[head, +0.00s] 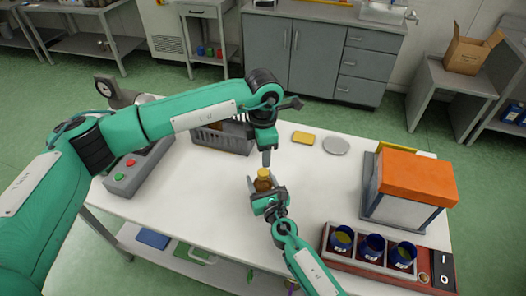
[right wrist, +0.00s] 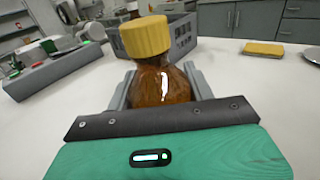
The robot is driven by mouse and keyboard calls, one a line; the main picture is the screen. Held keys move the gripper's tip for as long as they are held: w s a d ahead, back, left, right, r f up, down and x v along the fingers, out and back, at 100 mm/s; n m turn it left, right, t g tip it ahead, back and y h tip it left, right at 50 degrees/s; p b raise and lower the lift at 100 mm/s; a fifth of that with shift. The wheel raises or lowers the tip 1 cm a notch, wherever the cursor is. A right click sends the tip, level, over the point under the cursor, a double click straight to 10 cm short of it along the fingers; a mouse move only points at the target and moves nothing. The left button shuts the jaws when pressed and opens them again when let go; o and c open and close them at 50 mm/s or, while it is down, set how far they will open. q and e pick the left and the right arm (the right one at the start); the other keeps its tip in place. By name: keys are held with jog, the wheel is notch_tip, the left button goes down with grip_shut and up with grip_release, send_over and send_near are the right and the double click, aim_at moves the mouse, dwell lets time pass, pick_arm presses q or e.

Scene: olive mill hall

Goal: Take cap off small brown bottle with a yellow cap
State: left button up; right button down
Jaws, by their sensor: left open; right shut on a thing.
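The small brown bottle (head: 263,185) stands upright with its yellow cap (head: 264,174) on. My right gripper (head: 263,187) is shut around the bottle's body, below the cap. In the right wrist view the brown glass (right wrist: 162,84) sits between the two grey fingers, and the ribbed yellow cap (right wrist: 145,36) is clear above them. My left gripper (head: 266,160) points straight down just above the cap. It is open, though its fingers look small and close together in the head view. Whether the fingertips touch the cap cannot be told.
A grey crate (head: 228,140) stands behind the bottle, with a yellow sponge (head: 303,137) and a grey disc (head: 336,146) to its right. A control box (head: 125,180) is at left. An orange-topped box (head: 416,174) and a rack of blue cups (head: 365,268) are at right.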

aim_at(263, 172)
pick_arm(q)
jog(key=m, duration=0.9)
jog(key=shift+m, duration=0.3)
pick_arm(e)
jog(key=shift+f, duration=0.1)
pick_arm(q)
jog(key=m, duration=0.4)
jog(key=shift+m, duration=0.4)
jog(key=m, duration=0.5)
jog(key=shift+f+m, duration=0.3)
jog(key=shift+f, duration=3.7)
